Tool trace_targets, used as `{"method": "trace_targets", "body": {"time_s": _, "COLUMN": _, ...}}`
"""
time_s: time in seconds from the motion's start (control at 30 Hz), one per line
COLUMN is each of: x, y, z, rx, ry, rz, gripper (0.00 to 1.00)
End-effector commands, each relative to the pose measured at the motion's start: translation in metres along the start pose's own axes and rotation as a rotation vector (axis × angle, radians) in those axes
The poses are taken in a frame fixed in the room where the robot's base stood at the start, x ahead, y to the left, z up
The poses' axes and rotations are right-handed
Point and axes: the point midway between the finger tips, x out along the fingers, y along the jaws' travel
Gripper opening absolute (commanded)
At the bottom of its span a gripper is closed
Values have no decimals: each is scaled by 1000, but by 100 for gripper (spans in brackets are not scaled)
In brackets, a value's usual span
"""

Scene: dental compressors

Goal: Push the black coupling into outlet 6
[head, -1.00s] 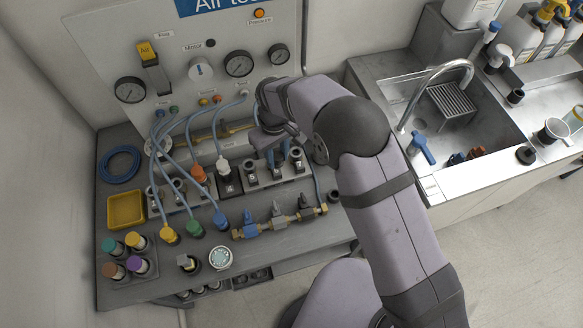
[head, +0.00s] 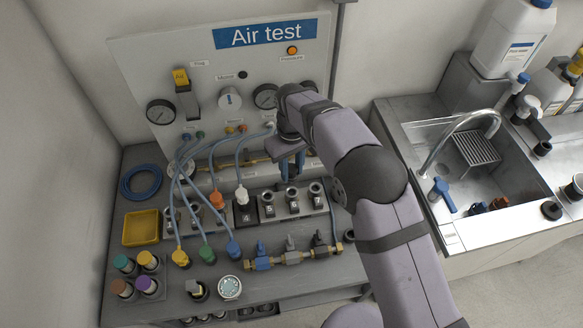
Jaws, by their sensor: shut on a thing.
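My gripper (head: 291,168) points down in the head view, its blue fingers close together above the right-hand outlet block (head: 325,207). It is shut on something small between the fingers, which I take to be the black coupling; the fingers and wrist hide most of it. The block's outlets stand in a row below. The middle outlet (head: 292,193), whose label looks like a 6, is almost straight below the fingertips, with a visible gap. The outlets on either side of it look empty. The labels are too small to read surely.
Left of the block, white (head: 241,194) and orange (head: 217,200) couplings stand upright with blue hoses. A brass valve row (head: 291,256) lies in front. The gauge panel (head: 215,90) rises behind; a sink (head: 470,160) is right.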

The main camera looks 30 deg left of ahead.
Motion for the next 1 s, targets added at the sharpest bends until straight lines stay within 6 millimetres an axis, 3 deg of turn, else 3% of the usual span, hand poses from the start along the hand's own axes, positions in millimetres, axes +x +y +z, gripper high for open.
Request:
{"method": "trace_targets", "body": {"time_s": 0.7, "x": 49, "y": 0, "z": 0, "rx": 1, "ry": 0, "rz": 0, "gripper": 4}}
{"method": "trace_targets", "body": {"time_s": 1.0, "x": 53, "y": 0, "z": 0, "rx": 1, "ry": 0, "rz": 0, "gripper": 4}}
